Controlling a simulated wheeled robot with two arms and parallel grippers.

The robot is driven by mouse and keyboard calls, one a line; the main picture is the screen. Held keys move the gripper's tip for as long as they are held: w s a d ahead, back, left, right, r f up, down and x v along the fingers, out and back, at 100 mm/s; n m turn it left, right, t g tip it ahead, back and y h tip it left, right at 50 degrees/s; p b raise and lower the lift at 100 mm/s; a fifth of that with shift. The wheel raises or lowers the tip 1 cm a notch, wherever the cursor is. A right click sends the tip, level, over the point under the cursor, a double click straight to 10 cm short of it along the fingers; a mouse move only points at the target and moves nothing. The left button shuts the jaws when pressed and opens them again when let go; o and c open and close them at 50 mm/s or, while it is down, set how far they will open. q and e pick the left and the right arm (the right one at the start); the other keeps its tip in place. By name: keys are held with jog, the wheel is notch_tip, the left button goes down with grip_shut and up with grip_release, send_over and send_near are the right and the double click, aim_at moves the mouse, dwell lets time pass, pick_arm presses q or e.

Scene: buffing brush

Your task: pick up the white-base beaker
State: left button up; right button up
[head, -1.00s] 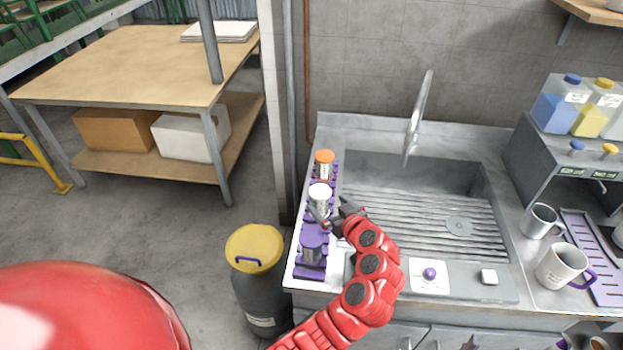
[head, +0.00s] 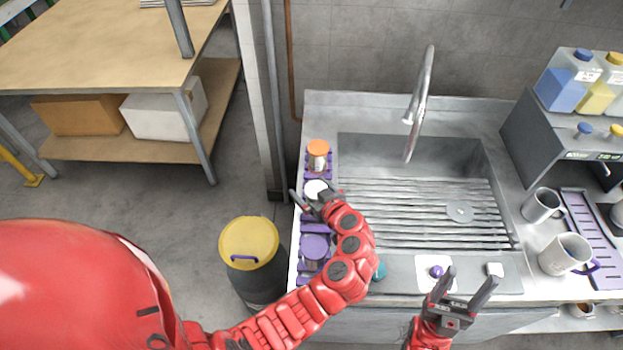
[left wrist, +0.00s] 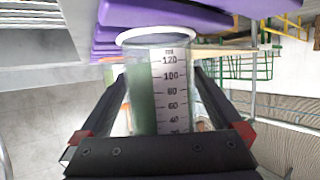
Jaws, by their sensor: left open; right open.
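The white-base beaker (head: 316,187) stands in a purple rack (head: 306,273) at the sink's left edge, its white end showing on top. My left gripper (head: 308,200) is at this beaker, partly hiding it. In the left wrist view the clear beaker (left wrist: 160,90) with its printed scale is between the two open fingers; I cannot tell whether they touch it. An orange-base beaker (head: 318,154) stands behind it and a purple-base beaker (head: 315,250) in front. My right gripper (head: 464,290) is open and empty over the sink's front edge.
The sink (head: 415,210) with its tall faucet (head: 421,95) lies right of the rack. Mugs (head: 565,253) and a bottle dispenser (head: 550,135) are at the right. A yellow-lidded bin (head: 250,240) stands on the floor at the left.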

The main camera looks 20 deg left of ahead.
pick_arm(q)
jog(key=shift+s+d+r, duration=0.3)
jog(key=shift+s, duration=0.1)
jog(key=shift+s+d, duration=0.1)
jog(key=shift+c, duration=0.6)
jog(key=shift+w+f, duration=0.15)
jog(key=shift+w, duration=0.05)
jog(key=c, duration=0.7)
jog(key=shift+s, duration=0.1)
jog(key=c, duration=0.7)
jog(key=shift+o, duration=0.2)
